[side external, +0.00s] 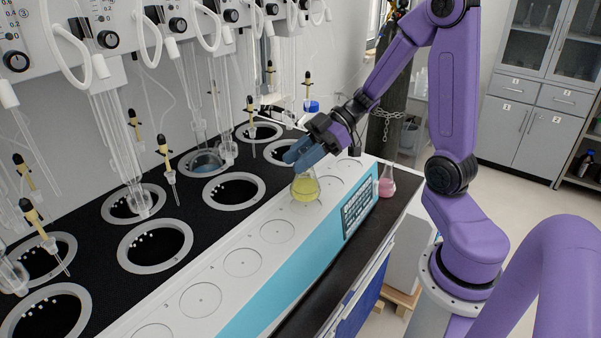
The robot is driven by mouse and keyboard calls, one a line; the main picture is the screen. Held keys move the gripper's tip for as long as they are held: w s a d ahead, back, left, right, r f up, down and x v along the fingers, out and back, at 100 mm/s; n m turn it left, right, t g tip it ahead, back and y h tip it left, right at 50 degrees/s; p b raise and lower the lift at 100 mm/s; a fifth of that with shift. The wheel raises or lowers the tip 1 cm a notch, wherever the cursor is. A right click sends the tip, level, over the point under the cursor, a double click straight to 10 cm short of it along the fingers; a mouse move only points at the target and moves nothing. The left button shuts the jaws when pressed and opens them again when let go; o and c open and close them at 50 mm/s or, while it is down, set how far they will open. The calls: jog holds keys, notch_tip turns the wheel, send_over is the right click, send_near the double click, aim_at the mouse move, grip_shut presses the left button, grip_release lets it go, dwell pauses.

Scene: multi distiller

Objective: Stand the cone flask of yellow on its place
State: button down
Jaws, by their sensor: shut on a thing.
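The conical flask of yellow liquid (305,189) is upright at the white top of the distiller, in the row of marked round places. My gripper (299,155) is at the flask's neck, shut on it, and hides the neck and mouth. The flask's base is at or just above the white surface; I cannot tell whether it touches. Empty round places (277,231) lie in a row toward the lower left, and more lie behind the flask to the upper right.
A flask of pink liquid (387,182) stands on the dark bench edge to the right. Black heating wells with grey rings (155,246) run along the left. Glass tubes and droppers (168,160) hang above them. A blue-capped bottle (311,107) stands behind my gripper.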

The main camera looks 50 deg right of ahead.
aim_at(306, 173)
jog(key=shift+f, duration=1.7)
jog(key=shift+f, duration=0.1)
jog(key=c, duration=0.8)
grip_release()
